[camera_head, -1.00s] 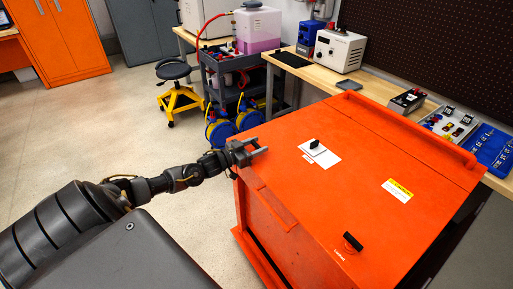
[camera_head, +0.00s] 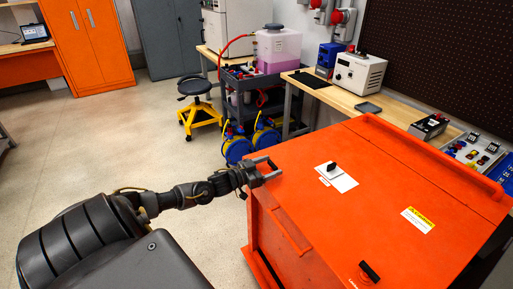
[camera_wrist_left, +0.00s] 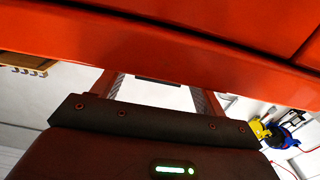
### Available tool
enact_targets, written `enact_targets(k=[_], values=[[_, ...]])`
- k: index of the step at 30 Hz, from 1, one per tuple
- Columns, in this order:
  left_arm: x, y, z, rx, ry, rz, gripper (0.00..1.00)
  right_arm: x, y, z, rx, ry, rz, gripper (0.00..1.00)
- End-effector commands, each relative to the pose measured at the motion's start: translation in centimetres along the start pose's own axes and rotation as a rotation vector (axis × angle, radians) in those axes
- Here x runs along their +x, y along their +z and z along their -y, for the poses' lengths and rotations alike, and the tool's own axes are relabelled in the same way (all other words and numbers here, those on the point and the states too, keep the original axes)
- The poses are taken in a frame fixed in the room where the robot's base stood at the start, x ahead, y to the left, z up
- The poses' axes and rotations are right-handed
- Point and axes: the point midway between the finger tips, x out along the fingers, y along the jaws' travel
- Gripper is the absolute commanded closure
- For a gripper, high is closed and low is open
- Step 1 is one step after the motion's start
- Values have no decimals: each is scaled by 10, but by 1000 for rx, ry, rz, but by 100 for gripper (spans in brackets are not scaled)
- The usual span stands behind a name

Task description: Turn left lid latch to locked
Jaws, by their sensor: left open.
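The orange pack lid (camera_head: 390,195) carries a black latch knob (camera_head: 333,167) on a white plate, the one farther left in the picture. A second black knob (camera_head: 369,271) sits near the lid's front edge with a small label beside it. My left gripper (camera_head: 274,169) is open and empty at the lid's left corner. Its fingers point right, apart from the nearer knob. The left wrist view shows the open fingers (camera_wrist_left: 157,88) with the orange pack (camera_wrist_left: 150,45) across the top and no knob. My right gripper is out of view.
A yellow label (camera_head: 417,220) lies on the lid, and a raised orange bar (camera_head: 430,160) runs along its far side. A workbench (camera_head: 395,107) with instruments stands behind. A cart (camera_head: 255,85) and a yellow stool (camera_head: 199,110) stand at the back. Floor on the left is clear.

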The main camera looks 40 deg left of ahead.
Motion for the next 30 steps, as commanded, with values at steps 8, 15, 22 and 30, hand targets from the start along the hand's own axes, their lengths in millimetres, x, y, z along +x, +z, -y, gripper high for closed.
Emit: enact_targets(k=[8, 15, 22, 30], values=[[-52, 3, 0, 0, 1, 5, 27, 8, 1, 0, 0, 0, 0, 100], [-82, 1, 0, 0, 1, 2, 27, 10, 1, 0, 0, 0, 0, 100], [-90, 0, 0, 1, 2, 0, 27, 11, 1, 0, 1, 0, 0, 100], [-90, 0, 0, 1, 1, 0, 27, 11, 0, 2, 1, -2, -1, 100]])
